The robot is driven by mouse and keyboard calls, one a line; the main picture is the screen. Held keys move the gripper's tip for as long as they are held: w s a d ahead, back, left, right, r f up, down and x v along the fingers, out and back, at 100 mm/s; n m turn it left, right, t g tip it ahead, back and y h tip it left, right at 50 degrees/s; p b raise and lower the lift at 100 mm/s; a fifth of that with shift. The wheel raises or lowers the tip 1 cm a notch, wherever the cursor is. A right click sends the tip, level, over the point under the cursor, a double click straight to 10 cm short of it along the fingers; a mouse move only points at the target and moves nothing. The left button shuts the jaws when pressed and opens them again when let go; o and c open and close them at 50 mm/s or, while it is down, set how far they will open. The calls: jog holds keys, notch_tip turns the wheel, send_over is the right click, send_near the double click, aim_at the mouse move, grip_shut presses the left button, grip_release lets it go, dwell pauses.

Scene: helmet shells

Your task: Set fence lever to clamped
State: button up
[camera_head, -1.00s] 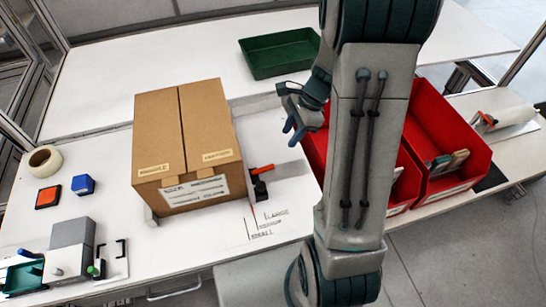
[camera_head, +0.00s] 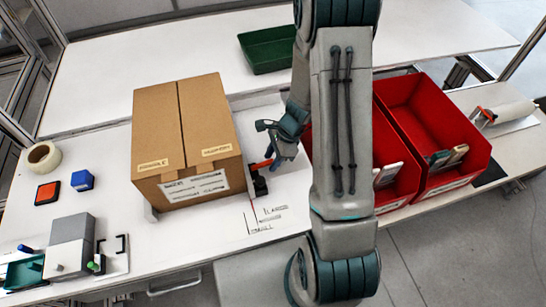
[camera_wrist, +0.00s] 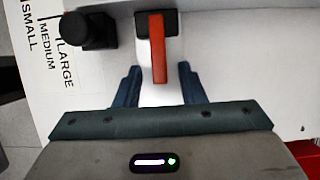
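The fence lever (camera_head: 262,164) is a red handle on a black base, beside the right side of the cardboard box. In the wrist view the red lever (camera_wrist: 158,50) points toward my gripper, with a black knob (camera_wrist: 88,30) to its left. My gripper (camera_head: 272,140) is just right of the lever in the head view. In the wrist view my gripper (camera_wrist: 158,75) is open, with its two blue fingers apart on either side of the lever's near end. Whether a finger touches the lever cannot be told.
The cardboard box (camera_head: 185,135) stands left of the lever. Size markings (camera_head: 268,217) are printed on the table in front. Red bins (camera_head: 430,130) stand to the right behind my arm. A green tray (camera_head: 267,50) lies at the back.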

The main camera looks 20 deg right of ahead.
grip_shut()
jog(key=f+y+b, duration=0.1)
jog(key=b, duration=0.2)
jog(key=shift+d+f, duration=0.15)
jog(key=shift+y+b, duration=0.6)
jog(key=shift+b, duration=0.1)
grip_release()
